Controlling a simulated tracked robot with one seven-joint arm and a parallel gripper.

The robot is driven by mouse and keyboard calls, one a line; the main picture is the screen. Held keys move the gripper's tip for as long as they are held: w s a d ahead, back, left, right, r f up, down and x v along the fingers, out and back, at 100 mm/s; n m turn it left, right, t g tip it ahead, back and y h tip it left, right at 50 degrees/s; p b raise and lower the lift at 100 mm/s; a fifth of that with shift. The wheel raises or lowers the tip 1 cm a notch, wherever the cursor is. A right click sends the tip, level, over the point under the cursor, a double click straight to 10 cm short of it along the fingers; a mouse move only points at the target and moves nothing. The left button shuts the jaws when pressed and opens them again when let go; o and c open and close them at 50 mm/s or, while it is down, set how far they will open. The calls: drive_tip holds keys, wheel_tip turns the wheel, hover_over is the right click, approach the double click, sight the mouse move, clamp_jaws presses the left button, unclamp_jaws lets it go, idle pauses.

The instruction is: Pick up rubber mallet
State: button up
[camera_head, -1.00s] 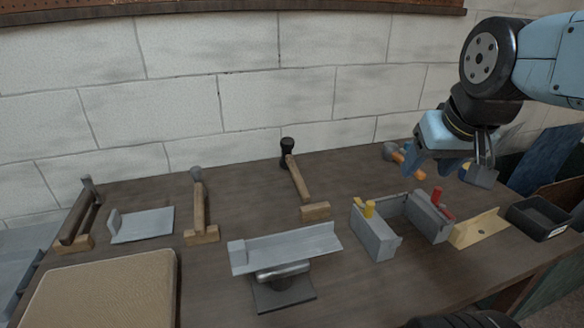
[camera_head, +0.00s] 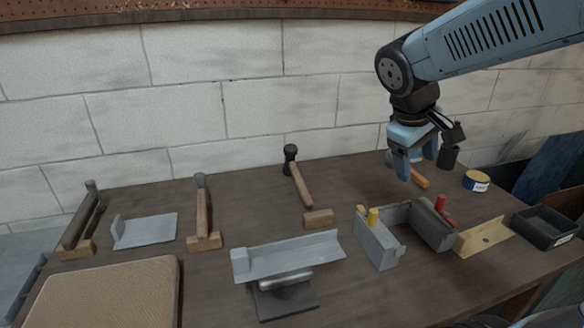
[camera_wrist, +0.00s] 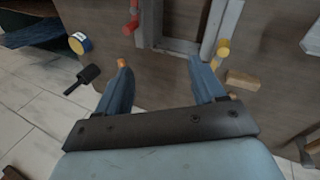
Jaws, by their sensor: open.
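A hammer-shaped tool with a black head (camera_head: 290,153) and a wooden handle leans back at the rear middle of the bench, by a small wood block (camera_head: 318,219); it looks most like the rubber mallet. Another tool, with an orange handle (camera_head: 419,180), lies at the rear right. Its greyish head is mostly hidden behind my gripper. My gripper (camera_head: 415,177) is open and empty, pointing down over this orange-handled tool, right of the black-headed one. In the wrist view, my fingers (camera_wrist: 160,75) are spread, with an orange tip (camera_wrist: 123,62) beside the left finger.
Two more hammer-like tools (camera_head: 201,205) (camera_head: 82,220) stand at the left. A grey open box (camera_head: 378,245) with yellow- and red-handled tools, a blue-yellow tape roll (camera_head: 476,181) and a black tray (camera_head: 545,228) are at the right. A grey metal channel (camera_head: 288,256) sits front middle.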

drive_tip(key=w+a+f+n+h, duration=0.3)
drive_tip(key=w+n+h, duration=0.15)
drive_tip(key=w, duration=0.45)
drive_tip(key=n+t+h, duration=0.3)
drive_tip(key=n+t, duration=0.9)
drive_tip(key=n, duration=0.4)
approach(287, 155)
drive_tip(key=x, duration=0.4)
drive_tip(key=shift+d+f, duration=0.1)
drive_tip(key=shift+f, duration=0.05)
drive_tip(key=shift+w+d+f+y, duration=0.1)
drive_tip(key=shift+w+d+y, duration=0.15)
drive_tip(key=shift+w, duration=0.2)
drive_tip(key=shift+r+x, duration=0.2)
drive_tip(key=shift+x, duration=3.15)
drive_tip(key=shift+c, duration=0.2)
clamp_jaws()
